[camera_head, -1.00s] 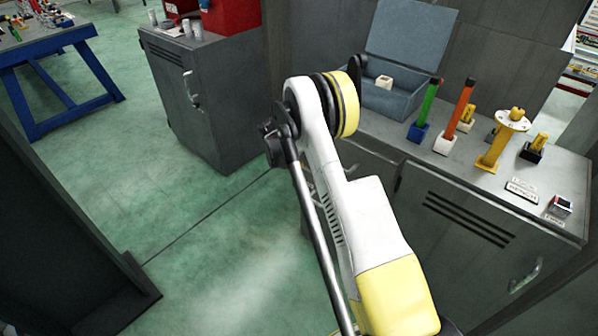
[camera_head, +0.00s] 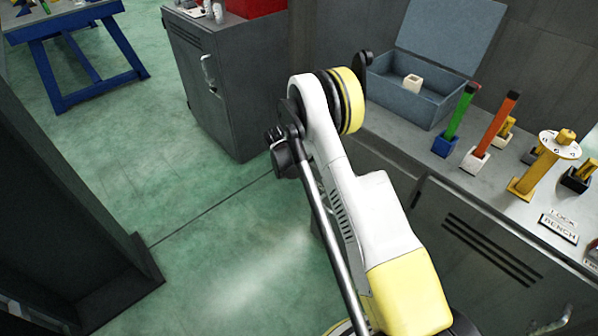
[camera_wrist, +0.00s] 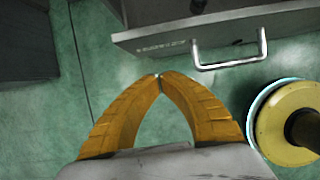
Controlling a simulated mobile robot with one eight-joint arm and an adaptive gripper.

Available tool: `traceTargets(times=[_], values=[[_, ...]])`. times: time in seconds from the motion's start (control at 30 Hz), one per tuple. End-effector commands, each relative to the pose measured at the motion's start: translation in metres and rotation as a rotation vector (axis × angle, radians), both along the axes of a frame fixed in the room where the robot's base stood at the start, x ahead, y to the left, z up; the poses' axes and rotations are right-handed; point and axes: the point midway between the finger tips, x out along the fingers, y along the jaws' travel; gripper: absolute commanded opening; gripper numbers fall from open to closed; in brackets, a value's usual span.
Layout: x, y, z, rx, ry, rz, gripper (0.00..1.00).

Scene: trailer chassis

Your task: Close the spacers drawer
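In the wrist view, a grey drawer front (camera_wrist: 182,40) crosses the upper right, with a small label (camera_wrist: 158,46) too blurred to read and a pale U-shaped handle (camera_wrist: 232,64). A lighter grey surface behind the front looks like the drawer's inside, so it appears pulled out. My gripper (camera_wrist: 158,76) has its two yellow fingers meeting at the tips, with nothing between them. In this view the tips lie just below and left of the handle, apart from it, over green floor. In the head view, my arm hides the gripper and most of the drawer area.
The grey bench (camera_head: 400,140) on the right carries an open blue-grey box (camera_head: 400,95), a green rod (camera_head: 460,112), an orange rod (camera_head: 497,125) and a yellow stand (camera_head: 535,175). A grey cabinet (camera_head: 235,95) stands behind. Open green floor (camera_head: 215,215) lies left of my arm.

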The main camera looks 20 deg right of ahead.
Motion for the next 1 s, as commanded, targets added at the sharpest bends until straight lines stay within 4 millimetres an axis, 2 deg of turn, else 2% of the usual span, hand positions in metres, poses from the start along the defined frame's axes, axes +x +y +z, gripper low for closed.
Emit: traceTargets(times=[0.03, 0.1, 0.2, 0.4, 0.83, 1.0], values=[[0.001, -0.004, -0.015, 0.0, 0.0, -0.001, 0.0], [0.003, -0.009, -0.027, 0.0, 0.0, -0.001, 0.0], [0.009, -0.025, -0.024, 0.0, 0.0, -0.003, 0.0], [0.015, -0.043, -0.022, 0.0, 0.0, -0.001, 0.0], [0.017, -0.047, -0.021, 0.0, -0.001, 0.0, 0.0], [0.023, -0.065, -0.021, 0.0, 0.0, -0.002, 0.0]])
